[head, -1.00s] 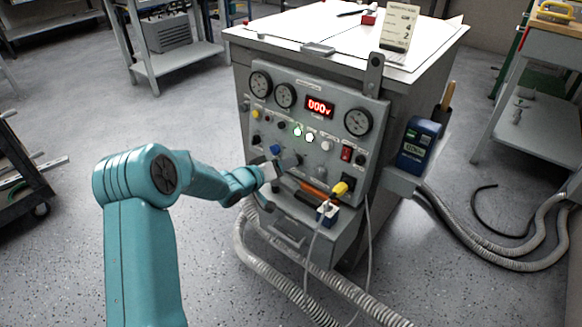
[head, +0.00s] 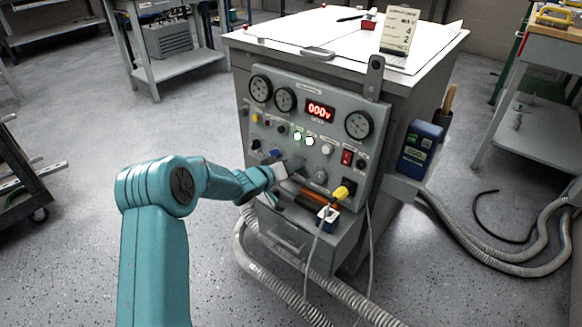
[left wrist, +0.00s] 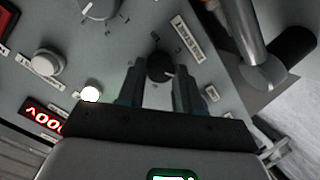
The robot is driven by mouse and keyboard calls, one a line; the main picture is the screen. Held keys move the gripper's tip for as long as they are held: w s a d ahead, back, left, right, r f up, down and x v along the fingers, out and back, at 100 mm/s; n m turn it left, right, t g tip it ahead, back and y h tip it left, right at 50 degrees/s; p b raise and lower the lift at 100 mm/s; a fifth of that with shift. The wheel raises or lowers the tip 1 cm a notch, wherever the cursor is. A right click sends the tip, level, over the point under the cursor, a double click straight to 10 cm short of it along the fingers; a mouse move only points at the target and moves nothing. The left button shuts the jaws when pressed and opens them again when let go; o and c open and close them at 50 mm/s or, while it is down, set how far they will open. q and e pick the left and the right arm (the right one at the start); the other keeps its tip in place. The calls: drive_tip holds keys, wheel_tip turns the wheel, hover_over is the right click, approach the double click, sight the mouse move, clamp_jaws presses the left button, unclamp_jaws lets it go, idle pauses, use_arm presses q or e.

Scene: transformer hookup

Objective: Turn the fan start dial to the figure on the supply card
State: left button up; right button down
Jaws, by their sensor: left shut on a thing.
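The supply card (head: 400,30) stands on top of the cabinet in the head view, with small print and what looks like a 4 above a 2. In the left wrist view, a black dial (left wrist: 161,66) with a pale pointer line sits on the grey panel, with small marks around it. My left gripper (left wrist: 160,82) is shut on this dial, one finger on each side. My right gripper is not in view.
The panel carries gauges, a red display (head: 320,111) reading 000V, lit lamps and other knobs. A yellow plug (head: 344,190) and an orange bar (head: 318,191) are right of my gripper. A blue meter (head: 420,146) sits at the cabinet's right side. Ribbed hoses lie on the floor.

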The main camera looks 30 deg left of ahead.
use_arm(q)
drive_tip(key=shift+f, duration=0.1)
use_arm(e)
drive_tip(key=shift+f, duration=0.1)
use_arm(q)
drive_tip(key=m+t+b, duration=0.1)
drive_tip(key=m+b, duration=0.2)
drive_tip(key=m, duration=0.7)
drive_tip(key=m+t+y+b, duration=0.1)
drive_tip(key=m+b, duration=0.1)
drive_tip(key=m, duration=0.8)
drive_tip(key=m+b, duration=0.3)
drive_tip(key=m, duration=0.7)
drive_tip(key=shift+s+d+f+t+y+b, duration=0.15)
drive_tip(key=shift+d+f+t+y+b, duration=0.15)
drive_tip(key=shift+f+t+b, duration=0.1)
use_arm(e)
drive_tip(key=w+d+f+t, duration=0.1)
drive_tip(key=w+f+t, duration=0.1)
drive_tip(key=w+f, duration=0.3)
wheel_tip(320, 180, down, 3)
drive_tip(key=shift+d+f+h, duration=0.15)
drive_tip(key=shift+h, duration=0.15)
use_arm(q)
drive_tip(key=shift+m, duration=0.5)
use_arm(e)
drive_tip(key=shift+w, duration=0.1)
use_arm(q)
drive_tip(key=o, duration=1)
